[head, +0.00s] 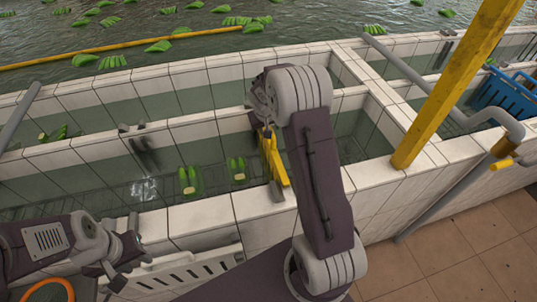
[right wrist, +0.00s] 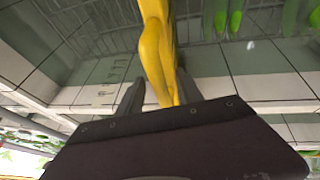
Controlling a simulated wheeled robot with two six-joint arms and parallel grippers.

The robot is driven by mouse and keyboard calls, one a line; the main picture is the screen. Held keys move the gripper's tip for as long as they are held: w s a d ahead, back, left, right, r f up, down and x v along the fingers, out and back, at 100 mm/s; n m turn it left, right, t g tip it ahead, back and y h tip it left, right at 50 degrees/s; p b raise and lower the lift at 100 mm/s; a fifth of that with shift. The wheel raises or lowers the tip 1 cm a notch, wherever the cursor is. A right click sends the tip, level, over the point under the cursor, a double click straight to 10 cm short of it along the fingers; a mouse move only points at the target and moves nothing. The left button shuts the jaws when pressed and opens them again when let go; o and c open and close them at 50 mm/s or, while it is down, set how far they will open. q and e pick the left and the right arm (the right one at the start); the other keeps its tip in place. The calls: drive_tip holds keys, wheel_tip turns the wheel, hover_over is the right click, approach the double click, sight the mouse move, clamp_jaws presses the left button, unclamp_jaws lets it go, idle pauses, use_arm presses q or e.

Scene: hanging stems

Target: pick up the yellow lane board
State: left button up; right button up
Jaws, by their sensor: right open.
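The yellow lane board (head: 271,155) stands upright at the inner edge of the near pool wall, partly covered by my right arm. In the right wrist view the yellow board (right wrist: 157,50) reaches down between the two dark fingers of my right gripper (right wrist: 158,98). The fingers are apart, one on each side of it, and I cannot tell whether they touch it. In the head view my right arm hides most of that gripper. My left gripper (head: 128,252) is low at the left, apart from the board, its fingers spread and empty.
Green banana bunches (head: 189,180) float in the near trough. A thick yellow post (head: 455,80) and a grey pipe rail (head: 440,90) stand at the right. A blue crate (head: 508,93) is at the far right. A white slotted crate (head: 185,270) is near my left gripper.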

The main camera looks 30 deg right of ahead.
drive_tip(key=shift+f+b, duration=0.3)
idle(0.4)
drive_tip(key=shift+r, duration=0.1)
clamp_jaws()
